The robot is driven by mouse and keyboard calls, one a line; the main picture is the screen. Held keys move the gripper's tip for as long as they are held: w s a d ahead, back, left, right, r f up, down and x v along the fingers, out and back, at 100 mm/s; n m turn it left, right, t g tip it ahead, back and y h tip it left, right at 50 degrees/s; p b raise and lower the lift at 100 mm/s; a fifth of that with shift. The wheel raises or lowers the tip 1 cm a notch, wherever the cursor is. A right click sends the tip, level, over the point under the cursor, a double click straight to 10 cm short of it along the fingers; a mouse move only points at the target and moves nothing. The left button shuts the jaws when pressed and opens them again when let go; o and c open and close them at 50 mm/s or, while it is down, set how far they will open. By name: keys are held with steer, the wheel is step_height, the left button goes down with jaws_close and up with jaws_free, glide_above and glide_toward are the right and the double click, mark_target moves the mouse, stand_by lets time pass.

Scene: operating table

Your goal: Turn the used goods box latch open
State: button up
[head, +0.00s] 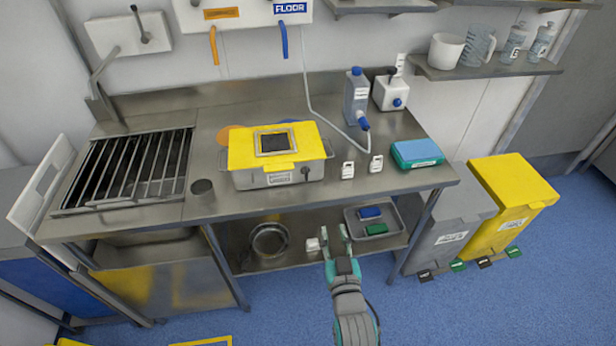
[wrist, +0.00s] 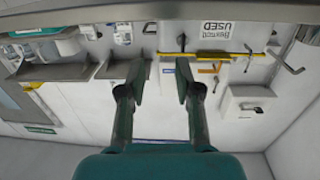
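The used goods box (head: 250,180) is a metal box with a yellow lid (head: 240,150), standing on the steel table. Its front carries a label, with a small dark latch (head: 305,171) right of the label. In the wrist view the box is upside down at the top, with its label (wrist: 215,30) and the dark latch (wrist: 181,42) left of it. My gripper (head: 335,238) is in front of the table, below and right of the box, apart from it. In the wrist view my gripper (wrist: 160,78) is open and empty. The latch's exact angle is too small to tell.
Two small white items (head: 348,170) and a teal-blue box (head: 417,153) stand right of the used goods box. A grey tray (head: 375,232) and a metal bowl (head: 268,240) lie on the lower shelf. Grey and yellow bins (head: 515,195) stand at the right.

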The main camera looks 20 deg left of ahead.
steer(key=y, duration=0.1)
glide_toward(307, 177)
steer(key=shift+n, duration=0.4)
steer(key=x, duration=1)
steer(key=shift+s, duration=0.1)
steer(key=shift+c, duration=0.2)
jaws_close()
